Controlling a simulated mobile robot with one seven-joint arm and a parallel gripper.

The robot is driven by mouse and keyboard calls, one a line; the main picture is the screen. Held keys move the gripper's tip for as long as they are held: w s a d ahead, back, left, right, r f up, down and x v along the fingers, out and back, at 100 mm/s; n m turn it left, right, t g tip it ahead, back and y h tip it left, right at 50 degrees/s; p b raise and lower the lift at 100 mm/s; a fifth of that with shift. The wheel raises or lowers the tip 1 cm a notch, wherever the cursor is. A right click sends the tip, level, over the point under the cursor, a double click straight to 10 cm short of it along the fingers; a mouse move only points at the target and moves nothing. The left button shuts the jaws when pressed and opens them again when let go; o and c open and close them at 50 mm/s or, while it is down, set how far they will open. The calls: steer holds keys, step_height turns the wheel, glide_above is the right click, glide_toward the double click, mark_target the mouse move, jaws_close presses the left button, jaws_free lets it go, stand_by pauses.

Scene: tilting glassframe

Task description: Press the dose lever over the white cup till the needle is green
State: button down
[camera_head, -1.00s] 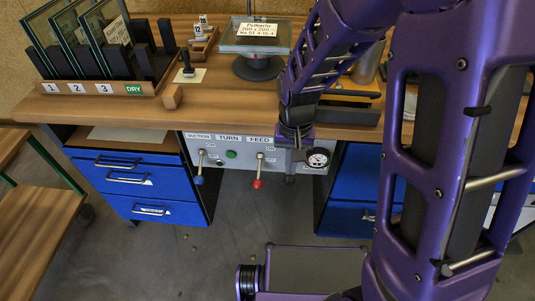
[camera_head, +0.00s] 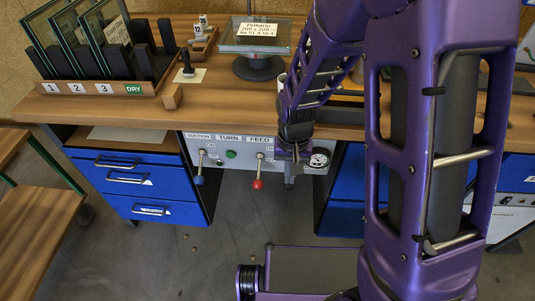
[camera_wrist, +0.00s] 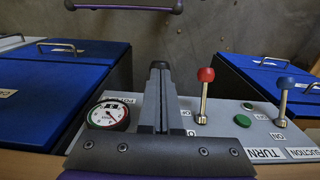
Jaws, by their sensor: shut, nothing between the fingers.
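My gripper (camera_head: 291,165) points down in front of the grey control panel (camera_head: 222,170), between the red-knobbed lever (camera_head: 259,183) and the round gauge (camera_head: 319,158). Its fingers (camera_wrist: 159,100) are together and empty in the wrist view. The gauge (camera_wrist: 108,114) is left of the fingers there, with a white face and a green and red rim; I cannot tell which colour the needle is on. The red lever (camera_wrist: 204,95) stands apart on the right. I cannot make out a dose lever; my gripper hides part of the panel.
A blue-knobbed lever (camera_head: 199,179) and green button (camera_head: 231,155) are on the panel's left. Blue drawers (camera_head: 130,183) flank the open gap under the bench (camera_head: 100,112). Glass panes stand in a rack (camera_head: 97,88). A wooden block (camera_head: 172,96) lies near the bench edge.

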steer(key=shift+f, duration=0.75)
steer(key=shift+r, duration=0.15)
step_height(320, 180, up, 8)
steer(key=p, duration=0.6)
steer(key=shift+f, duration=0.25)
